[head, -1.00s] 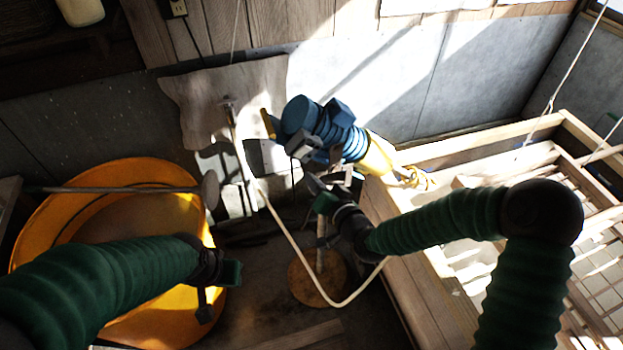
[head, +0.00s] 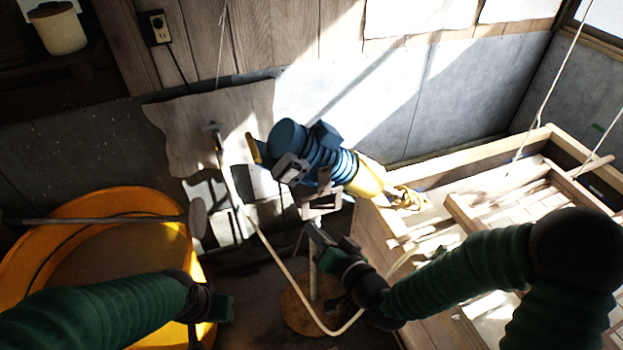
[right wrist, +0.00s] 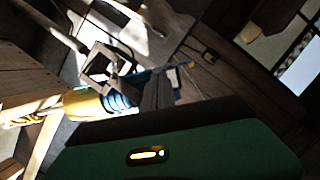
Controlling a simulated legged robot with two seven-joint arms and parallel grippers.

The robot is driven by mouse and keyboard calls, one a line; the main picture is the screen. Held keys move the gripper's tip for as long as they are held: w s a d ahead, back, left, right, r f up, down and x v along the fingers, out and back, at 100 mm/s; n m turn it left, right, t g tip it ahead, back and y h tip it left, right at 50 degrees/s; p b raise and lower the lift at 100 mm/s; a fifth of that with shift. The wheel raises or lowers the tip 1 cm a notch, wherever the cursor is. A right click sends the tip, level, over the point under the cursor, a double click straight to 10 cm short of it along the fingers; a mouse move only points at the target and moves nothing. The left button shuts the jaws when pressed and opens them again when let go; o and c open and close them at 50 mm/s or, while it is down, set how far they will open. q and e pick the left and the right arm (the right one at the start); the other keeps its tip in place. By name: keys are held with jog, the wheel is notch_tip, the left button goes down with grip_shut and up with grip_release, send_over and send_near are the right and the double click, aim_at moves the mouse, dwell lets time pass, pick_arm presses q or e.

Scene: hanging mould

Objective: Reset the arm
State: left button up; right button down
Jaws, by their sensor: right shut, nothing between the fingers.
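My right gripper (head: 316,236) is shut and empty. It sits just below a blue and yellow machine (head: 300,145) with a ribbed body and a grey bracket at its underside. In the head view the fingertips overlap the space under the bracket; I cannot tell if they touch it. The machine also shows in the right wrist view (right wrist: 115,99), beyond the dark gripper fingers (right wrist: 158,90). My left gripper (head: 215,308) is at the lower left, over the edge of an orange tub; its fingers are too dark to read.
The orange tub (head: 60,225) stands at the left with a long-handled tool across it. A wooden frame with slats (head: 480,165) fills the right side. A pale hose (head: 275,262) hangs between them. A small round wooden stool (head: 300,318) is below the machine.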

jog(key=s+d+f+n+g+h+b, duration=0.4)
jog(key=d+f, duration=0.3)
jog(key=f, duration=0.4)
jog(key=s+d+f+m+g+h+b, duration=0.1)
jog(key=s+d+g+h, duration=0.3)
jog(key=s+d, duration=0.6)
jog(key=s+f+g+b, duration=0.1)
jog(key=s+g, duration=0.1)
jog(key=shift+s+d+f+g, duration=0.15)
jog(key=shift+s+d+g, duration=0.1)
jog(key=shift+g, duration=0.05)
jog(key=shift+a, duration=0.25)
jog(key=shift+d, duration=0.2)
